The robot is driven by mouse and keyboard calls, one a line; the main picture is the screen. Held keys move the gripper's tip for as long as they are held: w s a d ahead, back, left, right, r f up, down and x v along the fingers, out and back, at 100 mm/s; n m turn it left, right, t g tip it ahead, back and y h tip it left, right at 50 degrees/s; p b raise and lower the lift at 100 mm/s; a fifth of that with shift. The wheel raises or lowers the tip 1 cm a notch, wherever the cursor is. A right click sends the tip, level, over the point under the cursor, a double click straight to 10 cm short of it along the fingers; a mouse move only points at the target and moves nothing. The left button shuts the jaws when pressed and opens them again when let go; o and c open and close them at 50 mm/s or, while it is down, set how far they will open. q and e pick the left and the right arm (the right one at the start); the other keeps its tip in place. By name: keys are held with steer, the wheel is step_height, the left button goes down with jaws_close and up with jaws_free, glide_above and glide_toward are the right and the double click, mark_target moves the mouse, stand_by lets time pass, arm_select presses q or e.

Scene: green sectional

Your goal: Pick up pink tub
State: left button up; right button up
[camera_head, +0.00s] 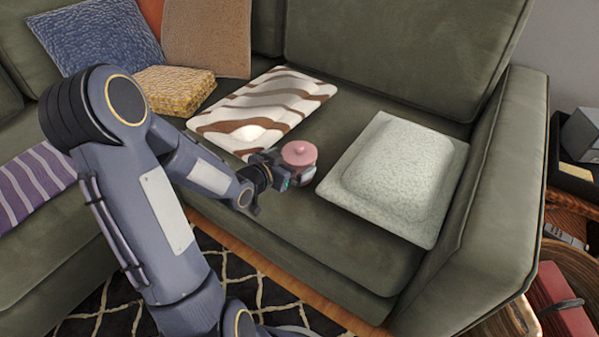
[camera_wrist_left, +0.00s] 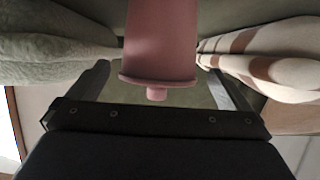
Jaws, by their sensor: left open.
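The pink tub (camera_head: 299,154) stands on the green sofa seat, between a striped cushion and a pale cushion. It has a round lid with a small knob on top. My left gripper (camera_head: 290,174) is at the tub, reaching in from the left. In the left wrist view the pink tub (camera_wrist_left: 160,50) lies between the two fingers of my open left gripper (camera_wrist_left: 160,85), with a gap visible on both sides near the fingers. The tub's lower part is partly hidden by the gripper in the head view. My right gripper is not in view.
The brown-and-white striped cushion (camera_head: 265,105) lies left of the tub and the pale green cushion (camera_head: 400,175) lies right of it. The sofa's armrest (camera_head: 490,180) rises at the right. A patterned rug (camera_head: 125,300) lies on the floor in front. Bare seat shows before the tub.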

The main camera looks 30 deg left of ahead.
mark_target(300, 158)
arm_select(q)
steer(key=x, duration=0.2)
steer(key=b+x, duration=0.1)
steer(key=x, duration=0.1)
steer(key=shift+d+f+b, duration=0.1)
steer(key=shift+f+b, duration=0.15)
steer(key=shift+b, duration=0.05)
steer(key=shift+w, duration=0.35)
steer(key=c, duration=1)
